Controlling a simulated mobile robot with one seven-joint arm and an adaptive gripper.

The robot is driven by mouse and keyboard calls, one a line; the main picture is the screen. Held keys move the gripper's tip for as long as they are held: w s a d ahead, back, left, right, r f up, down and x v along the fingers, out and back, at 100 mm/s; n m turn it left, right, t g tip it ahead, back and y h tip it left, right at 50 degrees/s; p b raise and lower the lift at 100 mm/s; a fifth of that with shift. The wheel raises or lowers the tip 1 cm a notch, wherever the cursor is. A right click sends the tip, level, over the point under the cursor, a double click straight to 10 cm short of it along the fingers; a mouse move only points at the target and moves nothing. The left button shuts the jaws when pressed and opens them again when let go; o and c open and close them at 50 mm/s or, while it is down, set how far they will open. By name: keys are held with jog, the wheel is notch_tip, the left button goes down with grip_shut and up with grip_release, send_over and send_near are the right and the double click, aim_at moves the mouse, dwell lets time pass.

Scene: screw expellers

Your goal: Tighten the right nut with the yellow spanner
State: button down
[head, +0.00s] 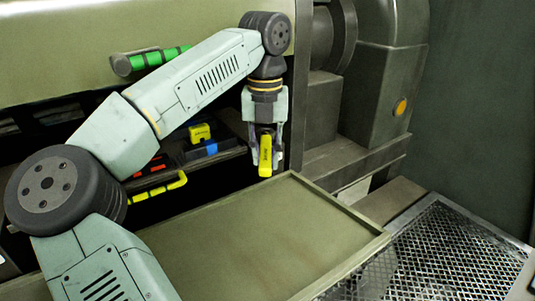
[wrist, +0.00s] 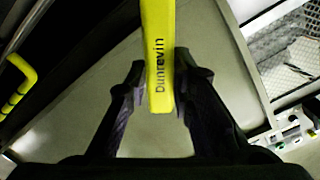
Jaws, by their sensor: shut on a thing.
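My gripper (head: 266,164) points down above the far edge of the olive tray in the head view. It is shut on the yellow spanner (head: 265,150), whose visible part hangs upright between the fingers. In the wrist view the spanner (wrist: 157,35) runs from the top edge down between the two fingers, with dark lettering on its side. The spanner's far end is cut off at the top of that view. I cannot make out the right nut in either view.
An olive tray (head: 250,235) with a raised rim fills the front. Behind it, a dark shelf holds a yellow item (head: 200,132) and a blue one (head: 212,148). A yellow-black handle (head: 160,189) and green handle (head: 158,57) are left. Machinery (head: 375,90) and metal mesh (head: 445,250) lie right.

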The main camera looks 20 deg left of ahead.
jog(key=shift+w+d+r, duration=0.1)
jog(key=shift+w+r, duration=0.05)
jog(key=shift+r, duration=0.75)
jog(key=shift+w+r, duration=0.1)
jog(key=shift+r, duration=0.75)
jog(key=shift+s+a+r, duration=0.25)
jog(key=shift+a, duration=0.15)
